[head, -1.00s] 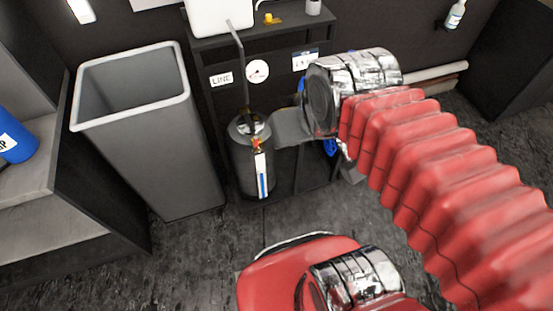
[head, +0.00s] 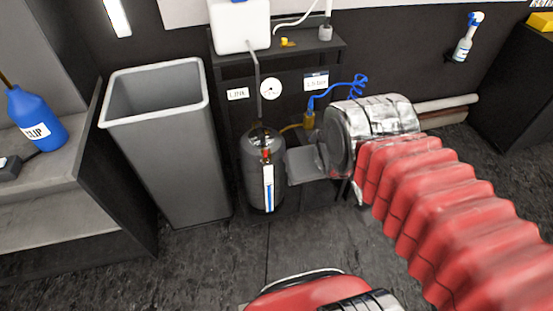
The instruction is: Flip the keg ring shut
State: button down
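A small dark grey keg (head: 280,177) stands upright on the lower level of the dark stand. A red and yellow fitting (head: 266,156) is on its front near the top, above a white and blue strip (head: 268,187). I cannot clearly pick out the ring at this size. My gripper (head: 303,165) is just right of the keg, at the height of its upper body; its grey end points left toward it. Whether it touches the keg, and how its fingers stand, I cannot tell.
A tall grey bin (head: 160,150) stands left of the keg. A white tank (head: 240,22) sits on the stand's shelf, with a hose running down to the keg. A coiled blue hose (head: 340,88) hangs behind my arm. A bench with a blue bottle (head: 36,118) is at far left.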

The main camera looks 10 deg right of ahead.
aim_at(265, 150)
jog(key=u, duration=0.55)
jog(key=i, duration=1)
jog(key=u, duration=0.05)
